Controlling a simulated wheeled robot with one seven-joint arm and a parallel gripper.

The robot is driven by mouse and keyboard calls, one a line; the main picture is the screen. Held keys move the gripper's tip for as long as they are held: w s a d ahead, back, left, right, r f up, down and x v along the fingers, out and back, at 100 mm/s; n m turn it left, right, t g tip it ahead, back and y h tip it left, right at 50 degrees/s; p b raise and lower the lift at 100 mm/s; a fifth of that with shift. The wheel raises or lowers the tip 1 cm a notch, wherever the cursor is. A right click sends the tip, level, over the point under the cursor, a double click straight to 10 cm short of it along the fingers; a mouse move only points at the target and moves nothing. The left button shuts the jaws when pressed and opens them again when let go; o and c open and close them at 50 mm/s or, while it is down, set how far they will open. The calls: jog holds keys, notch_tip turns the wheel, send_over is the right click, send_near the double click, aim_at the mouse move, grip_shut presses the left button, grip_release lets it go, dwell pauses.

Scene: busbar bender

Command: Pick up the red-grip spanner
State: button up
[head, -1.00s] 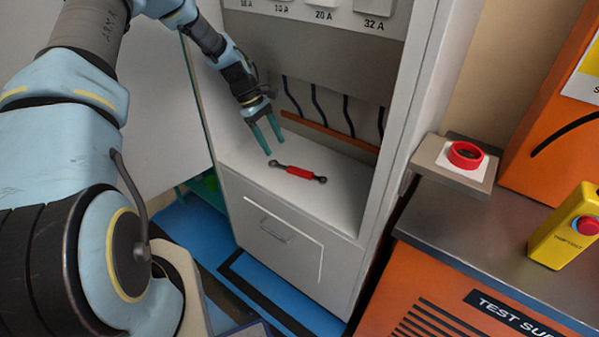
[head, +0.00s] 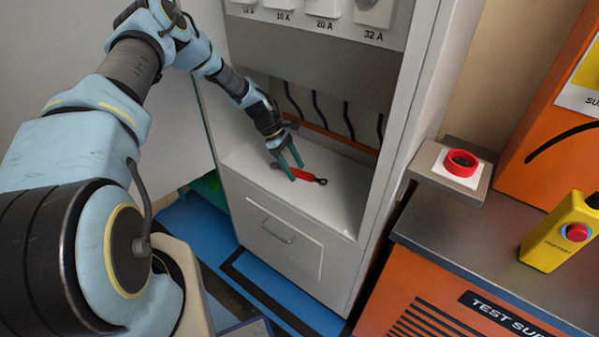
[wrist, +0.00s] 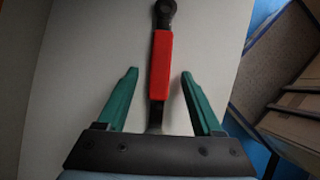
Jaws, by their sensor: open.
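The red-grip spanner (head: 307,175) lies on the light grey shelf (head: 338,205) of the cabinet, with dark ends and a red middle. My gripper (head: 293,172) is open just above it, its green fingers partly covering the spanner in the head view. In the wrist view the red grip (wrist: 161,66) runs lengthwise between and beyond the two open fingers of my gripper (wrist: 158,75). The spanner's near end is hidden behind the gripper's dark base there. I see no contact between fingers and spanner.
The cabinet's back holds several black cables (head: 347,118) and an orange bar (head: 335,137) behind the spanner. A panel of switches (head: 322,8) is above. The cabinet's right side wall (head: 397,120) bounds the shelf.

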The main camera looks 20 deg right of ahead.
grip_shut()
dwell(0.5)
